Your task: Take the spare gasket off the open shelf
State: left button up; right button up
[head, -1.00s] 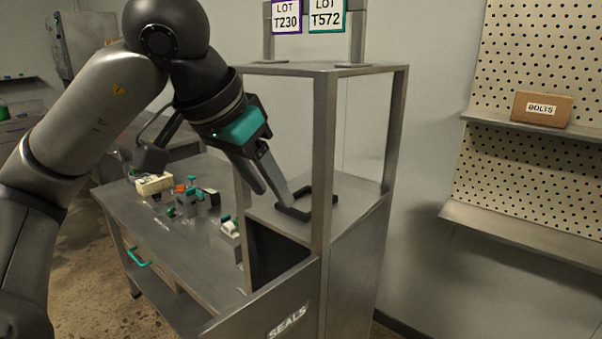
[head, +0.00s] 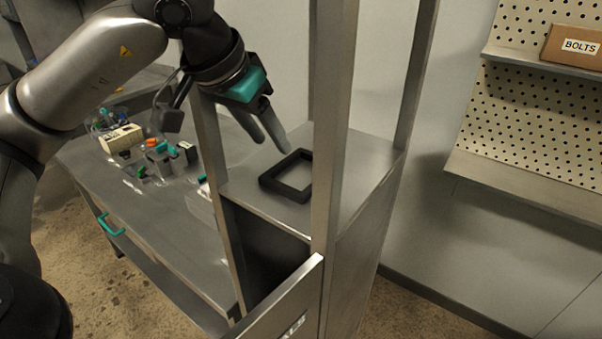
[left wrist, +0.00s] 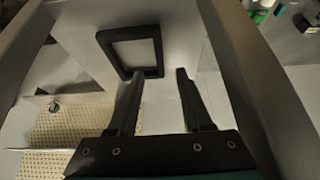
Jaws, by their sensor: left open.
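The spare gasket is a dark rectangular frame (head: 285,190) lying flat on the open shelf (head: 355,190) of a metal stand. My left gripper (head: 276,147) is open and empty. In the head view its fingertips show just behind and left of the gasket, apparently above the shelf. In the left wrist view the gasket (left wrist: 128,32) shows beyond the left finger, to the left of the gap between the fingertips (left wrist: 160,74). The left fingertip overlaps its near corner in the picture; I cannot tell if they touch. My right gripper is not in view.
Upright posts (head: 336,120) frame the shelf. An open bin front (head: 285,300) stands below it. A workbench (head: 175,225) with small fittings is to the left. A pegboard (head: 535,130) with a BOLTS box (head: 575,46) is at right.

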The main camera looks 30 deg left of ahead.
aim_at(283, 161)
pick_arm(q)
jog(key=x, duration=0.5)
jog(key=shift+s+f, duration=0.15)
jog(key=shift+c, duration=0.2)
grip_shut()
